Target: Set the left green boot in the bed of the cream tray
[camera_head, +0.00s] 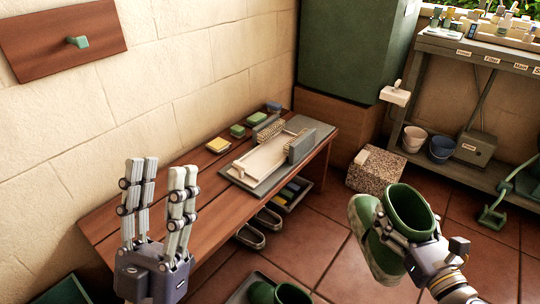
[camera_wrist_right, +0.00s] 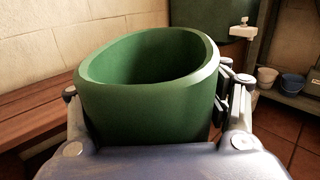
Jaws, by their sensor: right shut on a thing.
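My right gripper (camera_head: 411,248) is shut on a green boot (camera_head: 412,208) and holds it in the air right of the bench; its pale sole faces left. In the right wrist view the boot's open top (camera_wrist_right: 150,70) fills the middle, between the fingers. The cream tray (camera_head: 257,164) lies on the wooden bench, left of and beyond the held boot. Its bed looks empty, with grey brush-like blocks (camera_head: 301,146) at its sides. My left gripper (camera_head: 158,202) is open and empty in front of the bench's near end. A second green boot (camera_head: 280,293) shows at the bottom edge.
A grey mat (camera_head: 318,128) lies under the cream tray. Green and yellow sponges (camera_head: 218,145) lie behind it on the bench (camera_head: 130,215). A speckled block (camera_head: 376,170) stands on the tiled floor, before a large green tank (camera_head: 355,45). Shelves (camera_head: 480,55) stand at right.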

